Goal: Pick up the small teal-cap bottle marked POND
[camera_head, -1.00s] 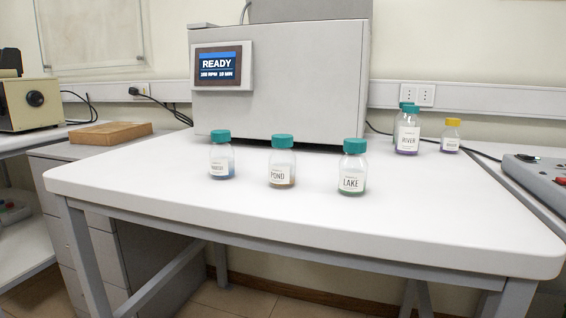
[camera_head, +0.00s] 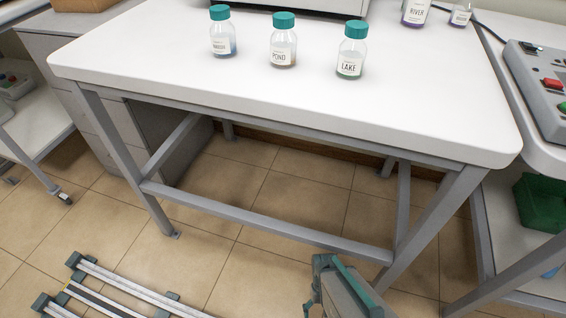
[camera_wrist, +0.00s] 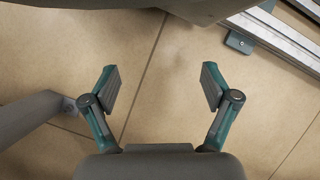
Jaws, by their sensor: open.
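The small teal-cap bottle marked POND (camera_head: 283,42) stands upright on the white table (camera_head: 270,90), in the middle of a row of three. A teal-cap bottle with blue contents (camera_head: 222,33) stands to its left. The teal-cap bottle marked LAKE (camera_head: 350,52) stands to its right. My gripper (camera_wrist: 160,88) is open and empty in the wrist view, with only floor tiles between its fingers. None of the bottles shows in the wrist view. In the head view a part of my arm (camera_head: 343,290) shows low at the bottom, in front of the table and below its top.
The RIVER bottle (camera_head: 416,12) and another bottle (camera_head: 460,14) stand at the back right. A grey device with a red button (camera_head: 545,85) sits on the right side table. The tabletop before the row is clear. Rails (camera_head: 120,290) run along the floor.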

